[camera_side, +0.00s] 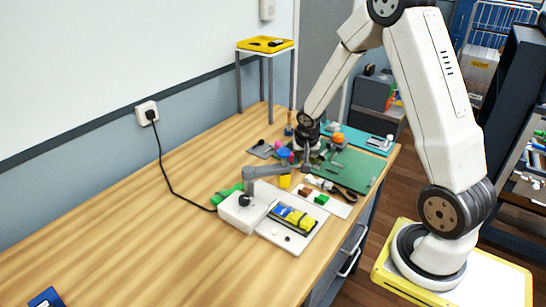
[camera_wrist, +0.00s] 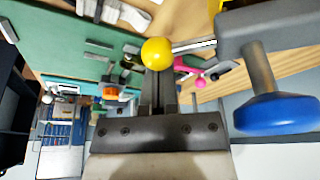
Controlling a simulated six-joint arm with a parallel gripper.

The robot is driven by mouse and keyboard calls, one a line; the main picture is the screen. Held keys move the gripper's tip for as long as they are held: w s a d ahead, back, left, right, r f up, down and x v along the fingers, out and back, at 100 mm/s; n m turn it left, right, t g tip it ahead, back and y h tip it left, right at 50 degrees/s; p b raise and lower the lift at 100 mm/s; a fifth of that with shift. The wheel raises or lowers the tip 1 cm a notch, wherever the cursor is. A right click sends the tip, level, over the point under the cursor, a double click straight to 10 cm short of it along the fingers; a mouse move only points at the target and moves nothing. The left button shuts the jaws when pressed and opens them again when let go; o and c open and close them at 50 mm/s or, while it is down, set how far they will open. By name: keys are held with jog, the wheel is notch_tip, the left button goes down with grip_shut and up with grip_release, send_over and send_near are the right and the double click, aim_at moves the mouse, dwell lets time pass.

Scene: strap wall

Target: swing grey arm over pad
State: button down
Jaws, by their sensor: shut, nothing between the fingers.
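The grey arm (camera_side: 275,170) reaches out to the right from a post on a white box (camera_side: 240,212). A blue knob (camera_side: 284,154) stands on it. In the wrist view the grey arm (camera_wrist: 265,30) and the blue knob (camera_wrist: 275,113) fill the right side. My gripper (camera_side: 309,160) is shut and empty, just beyond the arm's outer end, and I cannot tell if they touch. The shut fingers also show in the wrist view (camera_wrist: 158,80), with a yellow ball (camera_wrist: 157,53) at their tips' line of sight. A white plate (camera_side: 272,232) lies beside the box; I cannot tell which surface is the pad.
Blue and yellow blocks (camera_side: 293,217) lie on the white plate. A black cord (camera_side: 172,182) runs from the wall socket.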

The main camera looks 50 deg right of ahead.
jog(key=shift+s+a+m+g+h, duration=0.15)
jog(key=shift+s+a+m+g, duration=0.35)
jog(key=shift+s+a+m, duration=1.05)
jog(key=shift+s+a+m+g+h, duration=0.1)
jog(key=shift+s+a+m+g, duration=0.6)
jog(key=shift+a+m, duration=1.5)
jog(key=shift+s+a+m+g+h, duration=0.15)
jog(key=shift+s+a+m+g, duration=0.15)
jog(key=shift+s+a+m, duration=1.55)
jog(key=shift+w+a+n, duration=0.5)
jog(key=shift+a, duration=0.05)
jog(key=shift+d, duration=0.1)
jog(key=shift+s+d+f, duration=0.15)
jog(key=shift+d, duration=0.5)
jog(key=shift+s+d+f, duration=0.1)
jog(key=shift+s+d, duration=0.05)
jog(key=shift+d, duration=0.45)
jog(key=shift+s+d+f, duration=0.15)
jog(key=shift+d, duration=0.5)
jog(key=v, duration=1)
